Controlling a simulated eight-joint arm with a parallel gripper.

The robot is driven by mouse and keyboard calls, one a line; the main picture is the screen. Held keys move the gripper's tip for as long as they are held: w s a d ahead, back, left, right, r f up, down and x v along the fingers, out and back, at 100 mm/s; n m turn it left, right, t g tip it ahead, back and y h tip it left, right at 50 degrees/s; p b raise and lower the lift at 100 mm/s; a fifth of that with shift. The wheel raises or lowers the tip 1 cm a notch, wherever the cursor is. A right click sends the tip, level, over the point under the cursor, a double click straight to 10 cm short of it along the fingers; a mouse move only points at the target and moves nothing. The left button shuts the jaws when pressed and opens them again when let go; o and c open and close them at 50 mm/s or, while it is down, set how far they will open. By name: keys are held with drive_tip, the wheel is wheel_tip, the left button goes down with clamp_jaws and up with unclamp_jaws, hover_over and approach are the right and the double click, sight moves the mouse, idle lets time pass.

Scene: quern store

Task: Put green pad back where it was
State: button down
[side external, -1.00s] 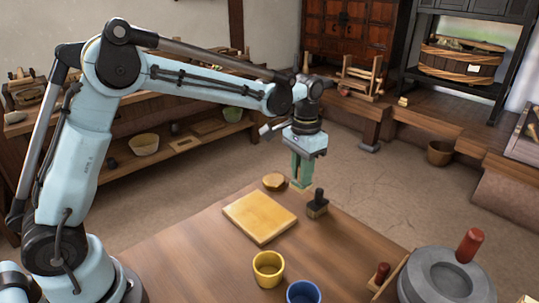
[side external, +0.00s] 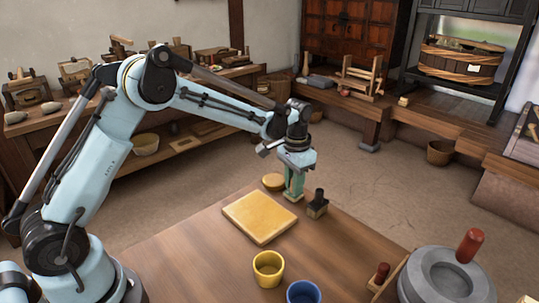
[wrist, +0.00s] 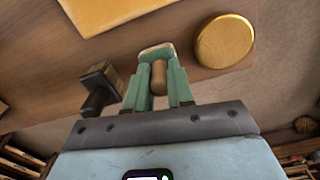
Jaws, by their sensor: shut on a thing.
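My gripper (side external: 294,189) has green fingers and is shut on a small wooden-handled pad. In the wrist view its upright wooden handle (wrist: 159,78) is between the fingers, and a pale edge of the pad's block (wrist: 157,50) shows beyond them. The pad's underside is hidden, so I cannot tell its green colour apart from the fingers. In the side view the pad's base (side external: 293,198) is low at the table's far edge, between a round golden disc (side external: 273,182) and a black-handled block (side external: 318,205). I cannot tell whether it touches the table.
A yellow board (side external: 259,218) lies on the wooden table (side external: 200,258) just left of my gripper. A yellow cup (side external: 268,269), a blue cup (side external: 304,292) and a grey quern (side external: 446,277) stand nearer the front.

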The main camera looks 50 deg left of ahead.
drive_tip(key=shift+f, duration=0.1)
drive_tip(key=c, duration=1)
unclamp_jaws()
wheel_tip(320, 180, up, 12)
drive_tip(key=s+r+t, duration=0.4)
drive_tip(key=s, duration=0.6)
drive_tip(key=shift+s+d+f+n+t, duration=0.1)
drive_tip(key=shift+s+f+n+t, duration=0.4)
drive_tip(key=shift+s, duration=1.2)
drive_tip(key=shift+s+d+f+n+t, duration=0.1)
drive_tip(key=shift+s+f+t, duration=0.65)
drive_tip(key=shift+s, duration=1)
drive_tip(key=shift+s+d+f+n+t, duration=0.1)
drive_tip(key=shift+s+f+n+t, duration=0.25)
drive_tip(key=shift+s+f, duration=1)
drive_tip(key=shift+s+r, duration=0.35)
drive_tip(key=shift+r, duration=0.1)
